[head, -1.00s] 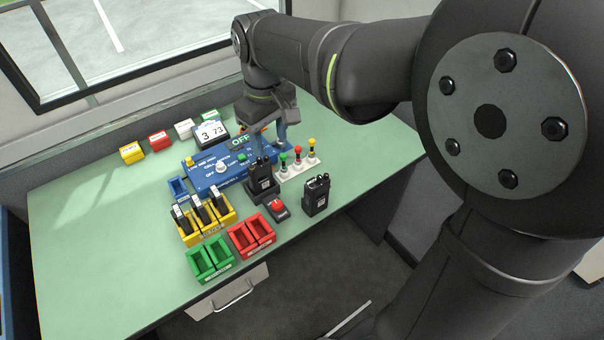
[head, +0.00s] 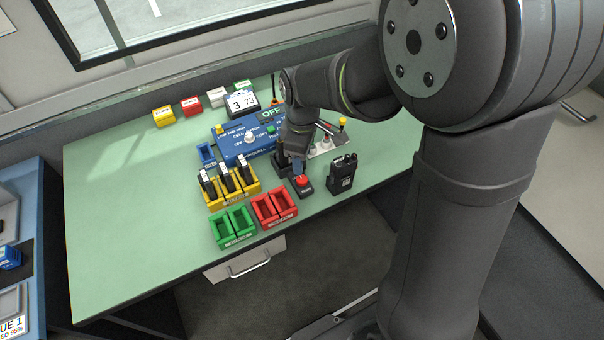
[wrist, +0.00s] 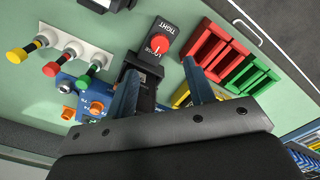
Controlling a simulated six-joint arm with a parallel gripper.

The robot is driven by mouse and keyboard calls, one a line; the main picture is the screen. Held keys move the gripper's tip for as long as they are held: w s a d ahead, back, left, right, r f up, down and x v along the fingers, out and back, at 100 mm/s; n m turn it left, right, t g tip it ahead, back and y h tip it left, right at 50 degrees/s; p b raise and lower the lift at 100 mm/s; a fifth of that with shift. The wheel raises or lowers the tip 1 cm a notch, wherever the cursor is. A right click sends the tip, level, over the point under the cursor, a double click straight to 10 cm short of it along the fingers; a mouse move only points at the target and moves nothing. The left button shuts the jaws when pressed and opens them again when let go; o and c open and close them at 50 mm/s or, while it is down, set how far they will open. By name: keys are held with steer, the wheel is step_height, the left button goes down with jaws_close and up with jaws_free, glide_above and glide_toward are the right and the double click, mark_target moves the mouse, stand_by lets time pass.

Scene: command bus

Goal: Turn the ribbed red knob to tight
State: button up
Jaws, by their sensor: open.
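The red knob (head: 302,180) sits on a small dark base near the front edge of the green bench. In the wrist view the knob (wrist: 160,44) shows from above, with a white "TIGHT" label on the base beyond it and another label close by it. The knob's exact setting is too small to tell. My gripper (head: 298,168) is over the bench just behind and above the knob. In the wrist view my gripper (wrist: 160,82) has its two blue fingers spread apart with nothing clamped between them. The knob lies beyond the fingertips.
A black radio (head: 342,174) stands right of the knob. Red bins (head: 275,208) and green bins (head: 234,227) lie front left, yellow bins (head: 232,188) behind them. A dark charger (wrist: 136,78) is close to the fingers. A blue panel (head: 247,144) and a white lever strip (wrist: 75,48) are nearby.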

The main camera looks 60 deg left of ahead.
mark_target(302, 179)
step_height(302, 179, down, 8)
steer(key=shift+f, duration=0.1)
stand_by(0.4)
steer(key=c, duration=1)
